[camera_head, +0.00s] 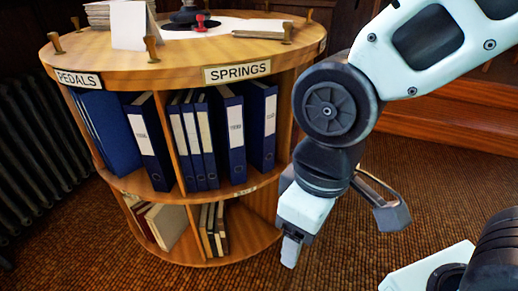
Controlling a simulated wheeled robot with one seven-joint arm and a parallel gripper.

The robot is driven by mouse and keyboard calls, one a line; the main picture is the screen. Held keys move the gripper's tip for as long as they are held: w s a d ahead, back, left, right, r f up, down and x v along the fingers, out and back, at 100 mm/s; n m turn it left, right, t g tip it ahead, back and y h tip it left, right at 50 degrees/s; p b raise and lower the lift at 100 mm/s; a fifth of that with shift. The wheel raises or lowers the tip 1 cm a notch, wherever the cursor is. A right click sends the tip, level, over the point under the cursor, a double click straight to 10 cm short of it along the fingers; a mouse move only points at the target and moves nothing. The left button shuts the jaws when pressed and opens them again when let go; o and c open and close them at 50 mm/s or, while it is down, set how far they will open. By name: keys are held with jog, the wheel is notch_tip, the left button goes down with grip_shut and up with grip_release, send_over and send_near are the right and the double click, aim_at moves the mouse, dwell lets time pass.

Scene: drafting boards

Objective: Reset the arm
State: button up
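My gripper (291,250) hangs at the end of my white and dark arm, right of the middle of the view. It points down and stands in front of the right side of a round wooden shelf unit (215,74). The fingertips appear above the brown carpet. The fingers overlap from this side, so I cannot see a gap between them. No object shows at the fingertips.
The round unit holds blue binders (236,130) and, lower, several books (213,228). On its top are a white folded card (128,25), a red-handled stamp (200,22) and papers. A dark radiator (38,140) stands left. Carpet (400,255) is open at right.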

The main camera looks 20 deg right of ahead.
notch_tip(320, 180, up, 18)
jog(key=p, duration=1.7)
jog(key=shift+r+p, duration=0.25)
jog(key=shift+p, duration=0.05)
